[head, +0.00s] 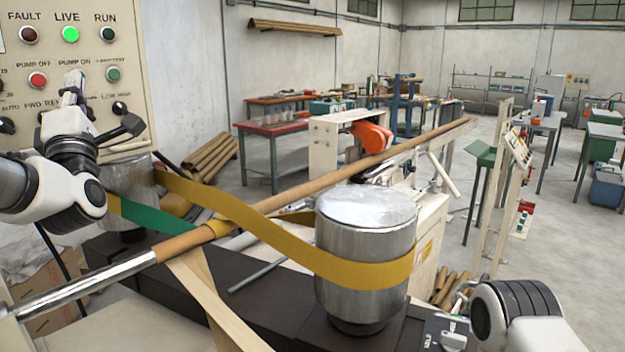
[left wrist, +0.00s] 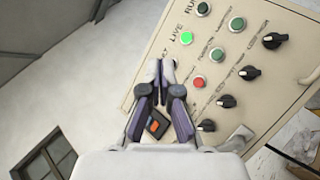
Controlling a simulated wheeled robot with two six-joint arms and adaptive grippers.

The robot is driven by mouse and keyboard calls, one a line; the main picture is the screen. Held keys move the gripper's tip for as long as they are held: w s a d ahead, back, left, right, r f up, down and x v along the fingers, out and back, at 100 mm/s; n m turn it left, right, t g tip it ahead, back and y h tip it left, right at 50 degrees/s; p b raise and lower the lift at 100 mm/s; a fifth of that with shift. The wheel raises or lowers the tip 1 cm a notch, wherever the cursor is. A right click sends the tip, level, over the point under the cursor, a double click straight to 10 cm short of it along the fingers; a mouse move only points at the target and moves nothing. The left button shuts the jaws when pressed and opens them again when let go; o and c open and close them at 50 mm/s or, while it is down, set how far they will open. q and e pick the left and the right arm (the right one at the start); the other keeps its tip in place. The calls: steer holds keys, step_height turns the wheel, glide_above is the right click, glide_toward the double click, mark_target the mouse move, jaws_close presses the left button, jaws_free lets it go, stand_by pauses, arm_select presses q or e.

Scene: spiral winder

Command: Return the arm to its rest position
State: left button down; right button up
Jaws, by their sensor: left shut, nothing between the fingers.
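My left gripper (head: 75,84) is in front of the cream control panel (head: 140,22) at the upper left of the head view. Its fingers point up and are shut with nothing between them. The green LIVE lamp (head: 70,34) is lit and also shows in the left wrist view (left wrist: 186,38). Part of my right arm shows at the lower right of the head view, but its fingers are not clearly visible.
A yellow belt (head: 280,240) loops around the metal drum (head: 365,225) and crosses a long brown tube (head: 330,178) on a steel rod (head: 90,285). Panel knobs (head: 119,108) protrude near my left gripper.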

arm_select(q)
steer(key=w+d+f+m+g+h, duration=0.1)
steer(key=d+f+m+g+h, duration=0.2)
steer(key=f, duration=1)
steer(key=w+d+f+m+g+h, duration=0.1)
steer(key=w+f+m+g+h, duration=0.3)
steer(key=f, duration=0.9)
steer(key=s+d+f+m+h, duration=0.15)
steer(key=f+m, duration=0.45)
steer(key=f, duration=0.6)
steer(key=s+d+f+m+g+h, duration=0.1)
steer(key=s+f+m+g, duration=0.15)
steer(key=f, duration=0.45)
steer(key=s+d+f+m+g+h, duration=0.1)
steer(key=s+d+f+g, duration=0.15)
steer(key=f, duration=0.55)
steer(key=s+d+f+m+g, duration=0.1)
steer(key=s+f+m+g, duration=0.2)
steer(key=s+f, duration=0.4)
steer(key=s+d+f+m+g, duration=0.1)
steer(key=s+f+g, duration=0.3)
steer(key=s, duration=1.2)
steer(key=s+d+f+m+g, duration=0.1)
steer(key=s+f+m+g, duration=0.3)
steer(key=s+f, duration=0.6)
steer(key=shift+s+d+f+m+h, duration=0.15)
steer(key=shift+s+d+m+h, duration=0.25)
steer(key=shift+s, duration=0.35)
arm_select(e)
steer(key=shift+w, duration=0.15)
